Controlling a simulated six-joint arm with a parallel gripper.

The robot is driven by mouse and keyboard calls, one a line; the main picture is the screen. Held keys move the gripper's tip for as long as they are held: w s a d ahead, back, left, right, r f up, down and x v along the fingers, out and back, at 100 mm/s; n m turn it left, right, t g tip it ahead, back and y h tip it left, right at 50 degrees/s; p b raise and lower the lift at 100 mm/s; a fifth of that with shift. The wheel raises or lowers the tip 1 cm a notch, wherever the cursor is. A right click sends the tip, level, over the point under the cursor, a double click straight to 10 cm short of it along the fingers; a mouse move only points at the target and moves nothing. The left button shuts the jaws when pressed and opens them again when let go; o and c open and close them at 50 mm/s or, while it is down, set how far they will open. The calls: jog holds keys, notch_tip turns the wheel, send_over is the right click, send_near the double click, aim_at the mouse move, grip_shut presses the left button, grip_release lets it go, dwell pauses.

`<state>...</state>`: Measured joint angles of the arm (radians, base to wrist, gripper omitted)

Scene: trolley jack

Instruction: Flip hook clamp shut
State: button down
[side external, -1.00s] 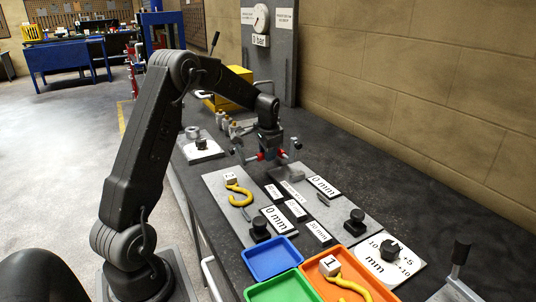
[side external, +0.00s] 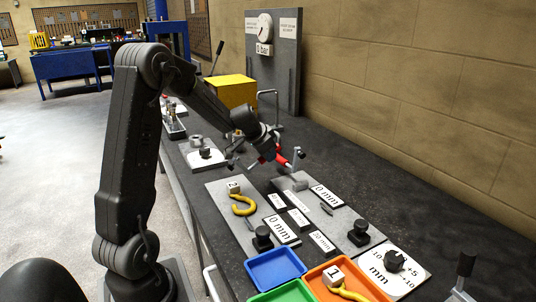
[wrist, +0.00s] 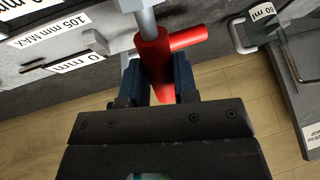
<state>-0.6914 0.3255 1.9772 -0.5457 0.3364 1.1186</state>
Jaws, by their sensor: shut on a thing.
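My gripper (side external: 274,152) is tilted low over the grey plates in the middle of the bench. In the wrist view its blue fingers (wrist: 158,80) are shut on a red T-shaped handle (wrist: 155,50), one finger on each side. The red handle also shows in the side view (side external: 283,160), beside the gripper. The clamp's hook end and catch are too small or hidden to make out, so I cannot tell whether it is engaged.
A yellow hook (side external: 245,206) lies on the left grey plate. Black knobs (side external: 262,238) and labels stand nearby. Blue (side external: 276,266), green and orange trays are in front; the orange one holds another yellow hook. A yellow box (side external: 232,92) and gauge panel stand behind.

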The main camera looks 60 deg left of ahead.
jog(key=shift+r, duration=0.1)
dwell(0.5)
jog(key=c, duration=0.9)
grip_release()
jog(key=shift+s+r, duration=0.1)
jog(key=v, duration=1.3)
jog(key=shift+s+r, duration=0.2)
jog(key=shift+s, duration=0.1)
